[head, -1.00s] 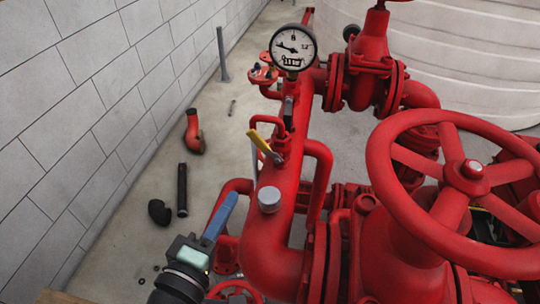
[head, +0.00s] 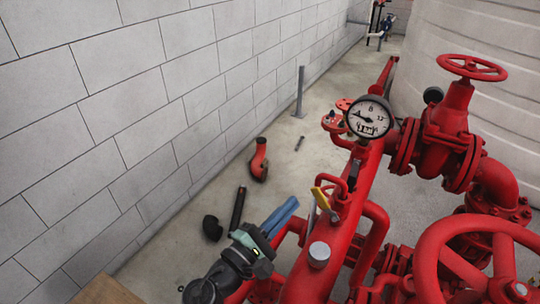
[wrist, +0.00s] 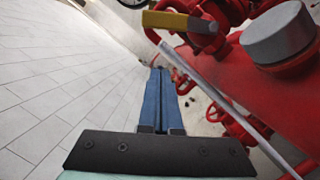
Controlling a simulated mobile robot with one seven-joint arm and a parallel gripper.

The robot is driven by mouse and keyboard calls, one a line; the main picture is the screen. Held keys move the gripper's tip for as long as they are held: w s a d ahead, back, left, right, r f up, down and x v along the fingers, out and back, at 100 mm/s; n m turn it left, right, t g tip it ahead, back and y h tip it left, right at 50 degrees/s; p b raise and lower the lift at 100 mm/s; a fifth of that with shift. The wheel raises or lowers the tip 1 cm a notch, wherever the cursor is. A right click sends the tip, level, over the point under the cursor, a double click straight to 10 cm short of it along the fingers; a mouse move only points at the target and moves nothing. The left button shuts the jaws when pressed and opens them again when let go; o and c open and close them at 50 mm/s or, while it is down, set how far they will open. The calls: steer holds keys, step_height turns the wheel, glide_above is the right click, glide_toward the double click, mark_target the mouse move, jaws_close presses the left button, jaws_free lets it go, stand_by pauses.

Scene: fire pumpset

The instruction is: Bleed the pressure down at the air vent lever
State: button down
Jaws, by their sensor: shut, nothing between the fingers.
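The air vent lever (head: 321,199) has a yellow handle and sits on the thick red pipe (head: 318,283), behind a grey cap (head: 319,254). Its yellow handle shows at the top of the wrist view (wrist: 178,22), above and to the right of my fingertips. My gripper (head: 292,203) is shut and empty, its blue fingers together, a little left of the lever in the head view. In the wrist view the two fingers (wrist: 160,70) lie side by side. I see no contact with the lever. The pressure gauge (head: 369,117) stands beyond it, its needle pointing up and left.
A large red handwheel (head: 440,258) and valve bodies crowd the right. A grey block wall (head: 130,110) runs along the left. Loose pipe pieces (head: 259,160) lie on the floor between. A thin grey rod (wrist: 215,95) crosses the wrist view right of my fingers.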

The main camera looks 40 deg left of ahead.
mark_target(322, 197)
steer(key=d, duration=0.1)
steer(key=d+r+p, duration=0.2)
steer(key=shift+w+r, duration=0.15)
steer(key=shift+w, duration=0.15)
steer(key=shift+w+d+r+m, duration=0.1)
steer(key=shift+d+r+m, duration=0.3)
steer(key=shift+m, duration=0.6)
steer(key=shift+w+d+r+m+g+h, duration=0.15)
steer(key=shift+d+r+m+g+h, duration=0.2)
steer(key=shift+m, duration=0.75)
steer(key=shift+w+d+r+m+g+h, duration=0.15)
steer(key=shift+d+r+m+g, duration=0.3)
steer(key=shift+m, duration=0.65)
steer(key=shift+d+r, duration=0.1)
